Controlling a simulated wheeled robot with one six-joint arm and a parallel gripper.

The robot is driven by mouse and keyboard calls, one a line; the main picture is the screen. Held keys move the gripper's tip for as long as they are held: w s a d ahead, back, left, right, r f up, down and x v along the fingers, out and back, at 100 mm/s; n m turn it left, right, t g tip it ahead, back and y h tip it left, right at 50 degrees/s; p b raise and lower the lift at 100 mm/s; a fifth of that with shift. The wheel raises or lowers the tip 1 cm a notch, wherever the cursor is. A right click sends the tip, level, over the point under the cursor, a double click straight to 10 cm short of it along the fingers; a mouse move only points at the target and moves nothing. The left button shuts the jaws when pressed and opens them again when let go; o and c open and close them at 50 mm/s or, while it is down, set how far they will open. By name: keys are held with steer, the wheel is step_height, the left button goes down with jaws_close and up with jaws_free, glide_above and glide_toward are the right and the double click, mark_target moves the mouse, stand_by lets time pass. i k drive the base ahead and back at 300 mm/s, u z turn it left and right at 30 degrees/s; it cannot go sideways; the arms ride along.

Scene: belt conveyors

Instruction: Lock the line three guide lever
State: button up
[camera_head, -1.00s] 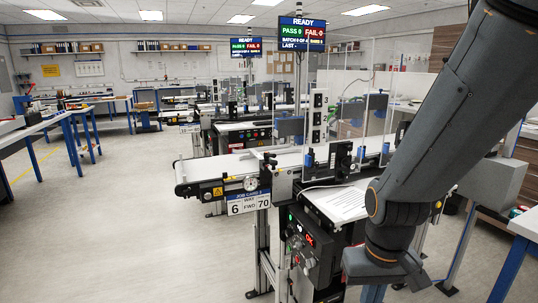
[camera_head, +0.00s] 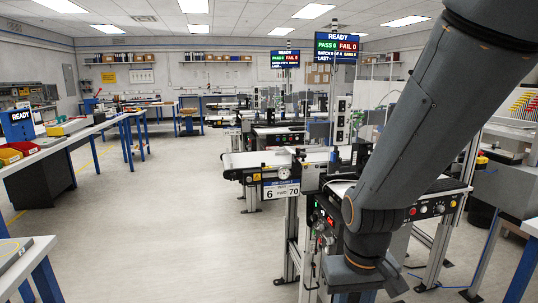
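Several belt conveyor lines stand one behind another. The nearest conveyor (camera_head: 240,160) has a pale belt and carries a white job card (camera_head: 281,190) reading 6 and 70. A round dial (camera_head: 284,173) sits just above the card. I cannot make out a guide lever or a line three label; my arm hides part of the nearest line. My arm (camera_head: 410,130) hangs down across the right side of the view, with its wrist at the bottom. My gripper's fingers do not show.
A control box with buttons (camera_head: 325,222) is mounted below the nearest belt. A status screen (camera_head: 336,46) reads READY. Benches (camera_head: 75,145) run along the left, and a table corner (camera_head: 22,262) is at the lower left. Open floor (camera_head: 165,215) lies between them and the conveyors.

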mark_target(298, 150)
steer(key=u, duration=0.3)
steer(key=k, duration=0.7)
steer(key=u, duration=1.05)
steer(key=i, duration=1.6)
steer(key=z, duration=1.05)
steer(key=i, duration=0.65)
steer(key=z, duration=0.65)
